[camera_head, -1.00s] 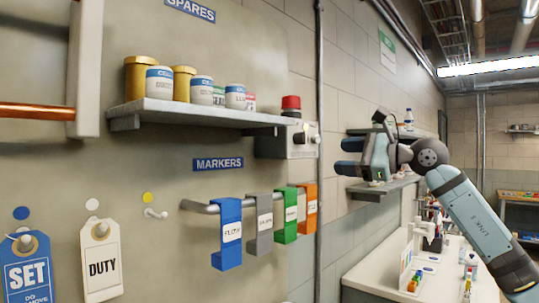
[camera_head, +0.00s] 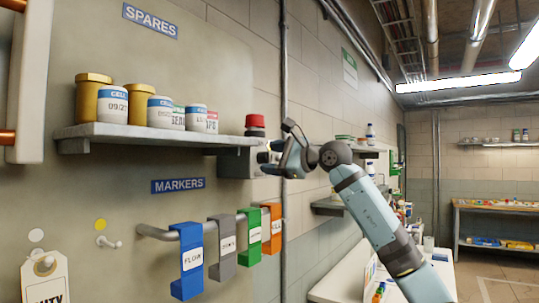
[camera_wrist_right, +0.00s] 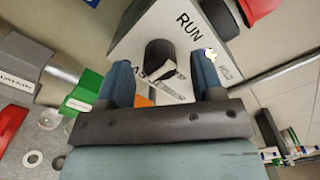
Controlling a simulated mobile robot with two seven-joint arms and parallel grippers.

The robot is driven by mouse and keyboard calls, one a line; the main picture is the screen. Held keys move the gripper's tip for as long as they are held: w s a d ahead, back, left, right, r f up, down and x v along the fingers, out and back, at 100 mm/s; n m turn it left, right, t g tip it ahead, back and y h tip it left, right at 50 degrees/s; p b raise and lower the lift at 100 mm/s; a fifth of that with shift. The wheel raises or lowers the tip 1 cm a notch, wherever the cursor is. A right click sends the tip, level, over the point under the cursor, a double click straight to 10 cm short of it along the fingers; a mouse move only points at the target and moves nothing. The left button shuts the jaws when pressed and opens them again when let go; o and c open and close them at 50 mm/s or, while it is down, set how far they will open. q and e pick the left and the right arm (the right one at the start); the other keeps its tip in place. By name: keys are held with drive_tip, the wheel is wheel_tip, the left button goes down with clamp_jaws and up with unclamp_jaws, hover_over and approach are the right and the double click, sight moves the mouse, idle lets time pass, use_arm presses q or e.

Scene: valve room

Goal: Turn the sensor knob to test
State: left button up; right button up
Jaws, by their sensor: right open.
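The sensor box (camera_head: 236,163) is a grey unit with a red cap (camera_head: 255,121), mounted at the right end of the wall shelf. Its dark knob (camera_wrist_right: 160,57) shows in the right wrist view, with the printed word RUN (camera_wrist_right: 188,27) beside it. My right gripper (camera_head: 268,158) is open at the box's front, hiding the knob in the head view. In the wrist view the knob appears between the open fingers (camera_wrist_right: 163,78); contact cannot be told. My left gripper is not in view.
The shelf (camera_head: 150,134) holds several jars. Below it, a rail (camera_head: 155,233) carries blue, grey, green and orange markers (camera_head: 271,226), close under the gripper. A vertical conduit (camera_head: 284,80) runs behind the box. A white bench (camera_head: 335,280) stands to the right.

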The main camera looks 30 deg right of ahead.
drive_tip(key=shift+w+a, duration=0.25)
drive_tip(key=shift+w, duration=0.35)
drive_tip(key=c, duration=0.9)
